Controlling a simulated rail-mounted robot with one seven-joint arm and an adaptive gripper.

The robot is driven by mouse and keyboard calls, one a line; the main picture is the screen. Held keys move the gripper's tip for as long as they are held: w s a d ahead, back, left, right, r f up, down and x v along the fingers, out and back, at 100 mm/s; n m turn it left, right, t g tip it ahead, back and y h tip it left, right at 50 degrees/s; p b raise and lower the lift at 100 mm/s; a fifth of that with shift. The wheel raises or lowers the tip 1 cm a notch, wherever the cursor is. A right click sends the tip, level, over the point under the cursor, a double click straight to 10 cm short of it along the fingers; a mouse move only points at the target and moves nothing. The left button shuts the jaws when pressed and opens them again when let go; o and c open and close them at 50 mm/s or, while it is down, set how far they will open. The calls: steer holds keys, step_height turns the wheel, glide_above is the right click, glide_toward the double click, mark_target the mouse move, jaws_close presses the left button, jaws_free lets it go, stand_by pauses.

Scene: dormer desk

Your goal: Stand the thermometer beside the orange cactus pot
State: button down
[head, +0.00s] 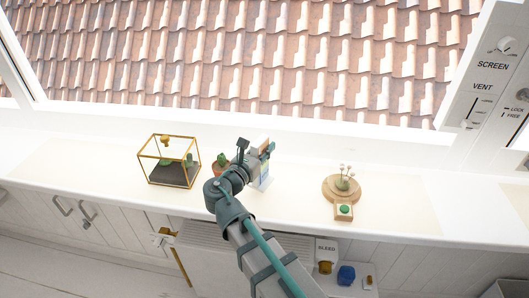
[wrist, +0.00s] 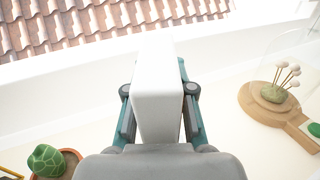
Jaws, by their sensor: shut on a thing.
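The thermometer (wrist: 158,85) is a pale, upright block in the wrist view. In the head view it shows partly behind my gripper, with a blue and white face (head: 264,174). My gripper (head: 258,156) is shut on it, with one finger on each side in the wrist view (wrist: 160,100). The orange cactus pot (head: 219,170) stands just left of my gripper, partly covered by my arm. In the wrist view its rim (wrist: 70,158) and green cactus (wrist: 46,160) show at the lower left. I cannot tell whether the thermometer's base touches the desk.
A gold-edged glass terrarium (head: 172,175) stands left of the pot. A round wooden stand (head: 329,190) with pin-like stems and a green button in front is on the right. The pale desk top (head: 400,200) between and beyond them is clear. A window wall runs behind.

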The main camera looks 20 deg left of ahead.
steer(key=shift+f, duration=0.9)
steer(key=shift+s+f, duration=0.1)
steer(key=c, duration=1)
jaws_free()
steer(key=v, duration=1.2)
steer(key=shift+b, duration=0.45)
